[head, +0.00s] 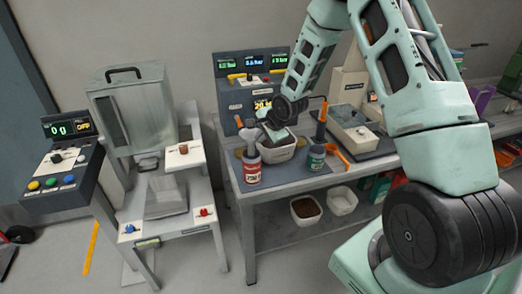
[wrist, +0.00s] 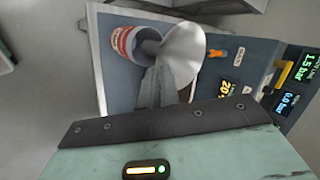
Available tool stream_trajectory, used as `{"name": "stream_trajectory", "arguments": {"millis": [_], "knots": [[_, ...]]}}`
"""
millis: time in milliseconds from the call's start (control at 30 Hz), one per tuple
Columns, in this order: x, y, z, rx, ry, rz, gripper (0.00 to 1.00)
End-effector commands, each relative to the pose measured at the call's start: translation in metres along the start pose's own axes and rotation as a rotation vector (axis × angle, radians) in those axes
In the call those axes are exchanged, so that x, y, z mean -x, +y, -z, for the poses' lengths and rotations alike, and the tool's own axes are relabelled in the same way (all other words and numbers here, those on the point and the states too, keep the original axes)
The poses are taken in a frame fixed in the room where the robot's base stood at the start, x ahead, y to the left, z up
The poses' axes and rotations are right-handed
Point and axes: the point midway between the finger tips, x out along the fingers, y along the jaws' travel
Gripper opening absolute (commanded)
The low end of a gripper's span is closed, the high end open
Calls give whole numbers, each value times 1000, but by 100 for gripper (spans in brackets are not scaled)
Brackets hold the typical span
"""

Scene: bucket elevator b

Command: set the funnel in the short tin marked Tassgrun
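A grey funnel (head: 251,137) is at the mouth of the red-and-white tin (head: 252,172), near the front left of the bench. In the wrist view the funnel's pale cone (wrist: 187,52) points its narrow end toward the mouth of the red-and-white tin (wrist: 123,42). A short teal tin (head: 316,159) stands upright to the right; its label is too small to read. My gripper (head: 270,132) is right beside the funnel. In the wrist view my fingers (wrist: 158,82) reach the funnel's edge and partly cover it; whether they grip it is unclear.
A white tub (head: 280,153) with dark contents stands behind the tins. An orange-handled tool (head: 337,153) lies right of the teal tin. A panel with lit displays (head: 252,65) backs the bench. Two tubs (head: 306,209) sit on the lower shelf. A weighing stand is at left.

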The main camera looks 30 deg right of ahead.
Motion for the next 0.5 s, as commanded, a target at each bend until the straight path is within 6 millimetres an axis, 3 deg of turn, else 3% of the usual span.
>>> {"name": "stream_trajectory", "arguments": {"millis": [300, 500], "knots": [[63, -46, 2, -3, 3, 5, 0], [85, -61, 1, -2, 1, 3, 0]]}}
